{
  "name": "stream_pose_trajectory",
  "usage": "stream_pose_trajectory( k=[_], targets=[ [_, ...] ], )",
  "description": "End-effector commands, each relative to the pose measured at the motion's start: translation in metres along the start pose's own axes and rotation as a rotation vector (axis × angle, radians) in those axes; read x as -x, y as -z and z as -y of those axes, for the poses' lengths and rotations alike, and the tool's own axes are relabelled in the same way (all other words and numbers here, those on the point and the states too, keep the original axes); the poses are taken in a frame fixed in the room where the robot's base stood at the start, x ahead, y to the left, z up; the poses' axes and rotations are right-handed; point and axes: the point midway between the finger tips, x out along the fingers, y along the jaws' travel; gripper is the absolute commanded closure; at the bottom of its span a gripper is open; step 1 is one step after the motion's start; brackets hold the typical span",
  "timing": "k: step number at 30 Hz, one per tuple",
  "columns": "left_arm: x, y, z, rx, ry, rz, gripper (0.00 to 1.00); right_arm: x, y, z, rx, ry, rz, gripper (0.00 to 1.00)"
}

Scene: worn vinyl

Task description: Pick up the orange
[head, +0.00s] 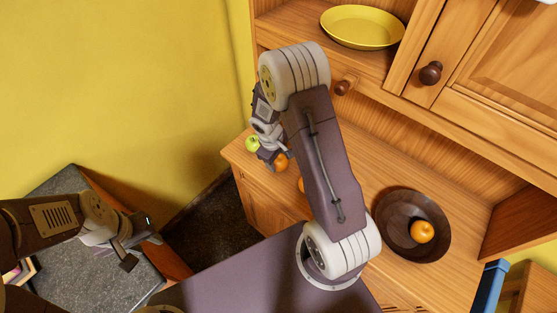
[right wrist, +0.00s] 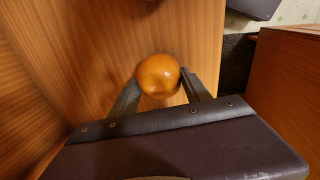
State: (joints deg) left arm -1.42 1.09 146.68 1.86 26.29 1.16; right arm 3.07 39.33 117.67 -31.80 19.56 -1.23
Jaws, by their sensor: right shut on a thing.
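An orange (right wrist: 158,75) sits between the two fingers of my right gripper (right wrist: 162,92) in the right wrist view, and the gripper is shut on it. In the head view this orange (head: 281,162) shows at the end of my right arm, over the left part of the wooden counter; I cannot tell whether it touches the wood. A second orange (head: 301,185) is mostly hidden behind my right arm. A third orange (head: 422,232) lies in a dark bowl. My left gripper (head: 143,243) is open and empty at the lower left, beside the grey-topped surface.
A green apple (head: 252,144) is beside my right gripper near the counter's left edge. The dark bowl (head: 388,238) stands on the counter (head: 385,170) at right. A yellow plate (head: 362,27) is on the shelf above. A grey-topped cabinet (head: 65,262) stands at left.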

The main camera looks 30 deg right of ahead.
Motion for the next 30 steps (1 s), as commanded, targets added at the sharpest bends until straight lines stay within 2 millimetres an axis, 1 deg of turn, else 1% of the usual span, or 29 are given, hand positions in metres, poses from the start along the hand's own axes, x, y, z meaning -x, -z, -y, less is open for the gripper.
stream_pose_trajectory(
  k=[5,9,10,12,18,21,25,30],
  targets=[
    [0.004,0.001,0.0,0.0,0.0,0.0,0.64,0.018,0.001,-0.004,-0.001,-0.002,-0.003,0.91],
    [0.006,0.001,0.0,0.0,0.0,0.0,0.64,0.044,-0.001,-0.01,-0.002,-0.003,-0.004,0.91],
    [0.003,0.0,0.0,0.0,0.0,0.0,0.64,0.045,-0.009,-0.009,-0.003,-0.002,-0.002,0.91],
    [0.001,0.0,0.0,0.0,0.0,0.0,0.64,0.054,-0.025,-0.009,-0.004,-0.002,-0.002,0.91],
    [0.002,0.0,0.0,0.0,0.0,0.0,0.64,0.084,-0.072,-0.01,-0.005,-0.003,-0.002,0.91],
    [0.004,0.0,0.0,0.0,0.0,0.0,0.64,0.097,-0.092,-0.01,-0.006,-0.003,-0.003,0.91],
    [0.006,0.001,0.0,0.0,0.0,0.0,0.64,0.106,-0.109,-0.01,-0.003,-0.002,-0.001,0.91],
    [0.006,0.001,0.0,0.0,0.0,0.0,0.64,0.11,-0.116,-0.009,-0.001,-0.001,0.0,0.91]
  ],
)
